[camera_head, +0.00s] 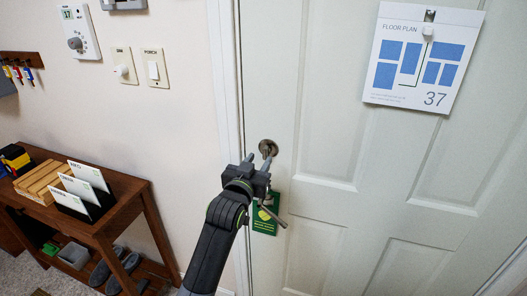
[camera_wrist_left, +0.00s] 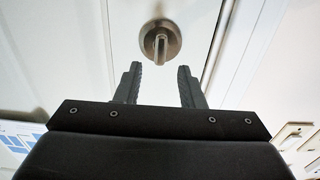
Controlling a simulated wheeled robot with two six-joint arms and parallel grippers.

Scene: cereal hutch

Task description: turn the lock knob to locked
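The lock knob (camera_head: 268,147) is a round metal plate with a raised thumb-turn on the white door, above the door handle. In the left wrist view the knob (camera_wrist_left: 160,44) is near the top centre, and its turn piece points straight along the picture's vertical. My left gripper (camera_head: 257,161) is just below and in front of the knob. In the left wrist view its two fingers (camera_wrist_left: 158,84) stand apart with a gap between them, and the turn piece lies ahead of that gap. Nothing is held. My right gripper is not in view.
The metal door handle (camera_head: 275,216) is partly behind my left gripper, with a green hang tag (camera_head: 266,215) on it. A floor plan sheet (camera_head: 420,58) hangs on the door. A wooden console table (camera_head: 112,226) with cards stands at left. Light switches (camera_head: 154,68) are on the wall.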

